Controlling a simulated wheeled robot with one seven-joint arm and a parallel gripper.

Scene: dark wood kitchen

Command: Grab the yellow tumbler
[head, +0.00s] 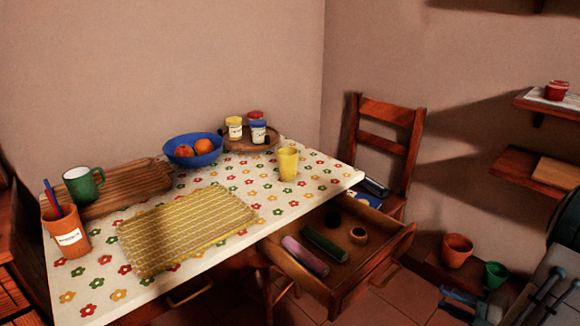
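The yellow tumbler (288,164) stands upright on the flowered tablecloth, near the right part of the table. Nothing touches it. My gripper (446,300) is at the bottom right, low and far from the tumbler, on the other side of the open drawer. Its two blue-grey fingers look apart, with nothing seen between them. Part of my arm is cut off by the right edge of the picture.
A blue bowl (208,157) of fruit and a round tray (236,146) with jars stand behind and left of the tumbler. A yellow mat (190,228) lies in front. An open drawer (345,285) juts out below the table's right edge, beside a chair (386,140).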

